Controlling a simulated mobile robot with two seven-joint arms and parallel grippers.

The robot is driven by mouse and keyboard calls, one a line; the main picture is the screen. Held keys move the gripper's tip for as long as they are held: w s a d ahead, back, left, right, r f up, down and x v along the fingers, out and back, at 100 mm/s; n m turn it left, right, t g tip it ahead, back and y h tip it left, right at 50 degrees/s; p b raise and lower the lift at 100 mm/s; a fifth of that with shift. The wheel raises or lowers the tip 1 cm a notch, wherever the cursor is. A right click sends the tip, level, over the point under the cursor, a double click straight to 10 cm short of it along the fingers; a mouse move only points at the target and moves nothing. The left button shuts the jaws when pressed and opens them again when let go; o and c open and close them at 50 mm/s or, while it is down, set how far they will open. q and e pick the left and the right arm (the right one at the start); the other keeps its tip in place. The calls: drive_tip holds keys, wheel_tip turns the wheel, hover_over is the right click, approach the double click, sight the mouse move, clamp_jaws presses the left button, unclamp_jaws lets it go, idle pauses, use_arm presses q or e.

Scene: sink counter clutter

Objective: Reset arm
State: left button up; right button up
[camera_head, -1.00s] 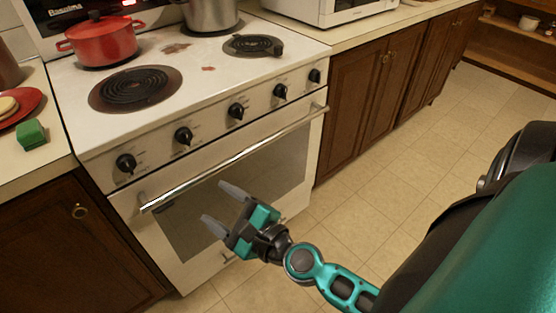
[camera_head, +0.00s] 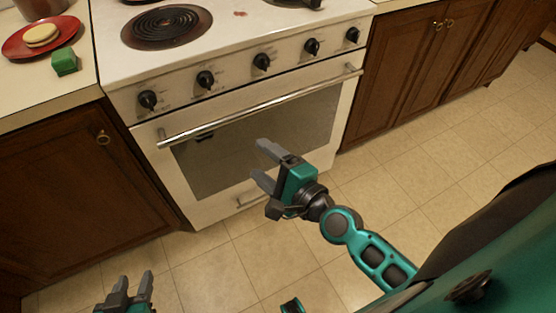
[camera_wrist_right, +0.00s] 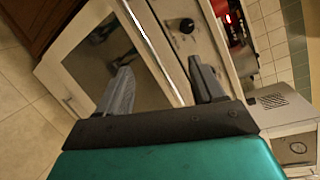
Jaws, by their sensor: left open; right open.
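My right gripper (camera_head: 261,161) is open and empty in the head view, in front of the white oven door. Its two grey fingers point toward the stove and stand apart; they also show in the right wrist view (camera_wrist_right: 159,66) with nothing between them. My left gripper (camera_head: 134,279) is at the bottom left edge of the head view, above the tiled floor. Its two fingers are apart with nothing between them, and its arm is mostly out of view.
The white stove (camera_head: 215,150) with its door handle (camera_head: 260,107) and black knobs stands ahead. Brown cabinets (camera_head: 80,190) flank it. A green block (camera_head: 65,62) and a red plate (camera_head: 15,47) with a round cookie-like item (camera_head: 41,36) lie on the left counter. The floor is clear.

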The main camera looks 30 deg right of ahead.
drive_tip(key=shift+s+d+f+n, duration=0.1)
drive_tip(key=shift+s+d+n, duration=0.1)
drive_tip(key=shift+n, duration=0.1)
idle(0.4)
